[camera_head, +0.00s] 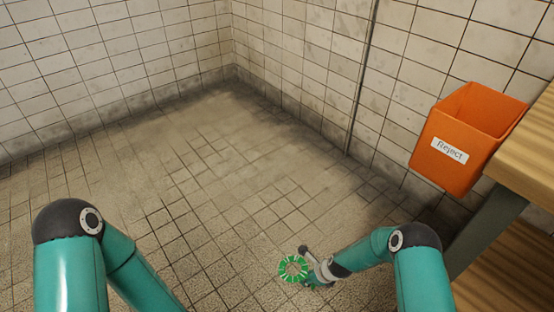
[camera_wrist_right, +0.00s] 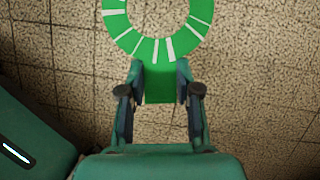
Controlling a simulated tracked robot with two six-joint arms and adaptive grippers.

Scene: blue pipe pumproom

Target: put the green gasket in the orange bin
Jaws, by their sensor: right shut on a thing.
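The green gasket (camera_head: 293,269) is a flat ring with white marks. My right gripper (camera_head: 311,272) is shut on it and holds it over the tiled floor, low in the head view. In the right wrist view, the gasket (camera_wrist_right: 157,50) sticks out beyond the fingertips of the right gripper (camera_wrist_right: 160,82), which pinch its near edge; its far edge is cut off. The orange bin (camera_head: 450,150), labelled "Reject", is at the right of the head view, up and to the right of the gasket and apart from it. Its inside is partly visible. My left gripper is out of view.
A wooden bench (camera_head: 530,150) with a grey leg (camera_head: 487,232) and a lower shelf stands at the right edge, beside the bin. White tiled walls (camera_head: 300,45) meet in a corner at the back, with a thin vertical pipe on the right wall. The tiled floor (camera_head: 170,180) is clear.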

